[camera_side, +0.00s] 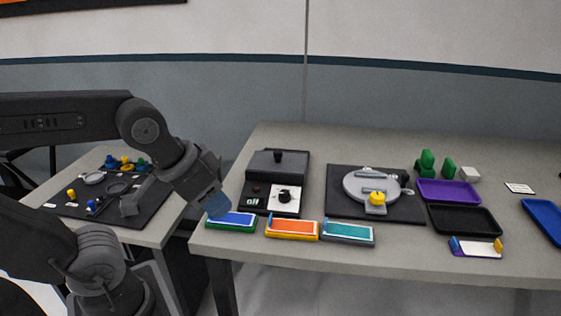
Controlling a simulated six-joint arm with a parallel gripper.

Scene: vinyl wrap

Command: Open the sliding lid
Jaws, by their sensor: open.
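A dark grey box-like cover (262,163) with a black knob (278,155) on top sits on the back half of a black panel (257,189) on the table. It looks like the sliding lid and covers what is under it. My gripper (217,206), dark with a bluish tip, hangs at the table's left edge, left of the panel and apart from the cover. It is open, and I see nothing held in it.
Blue (232,220), orange (292,228) and teal (347,232) topped trays line the front edge. A black board with a round grey plate (372,186) stands to the right. Purple (448,191) and black (463,219) trays lie farther right. A second table (143,231) stands left.

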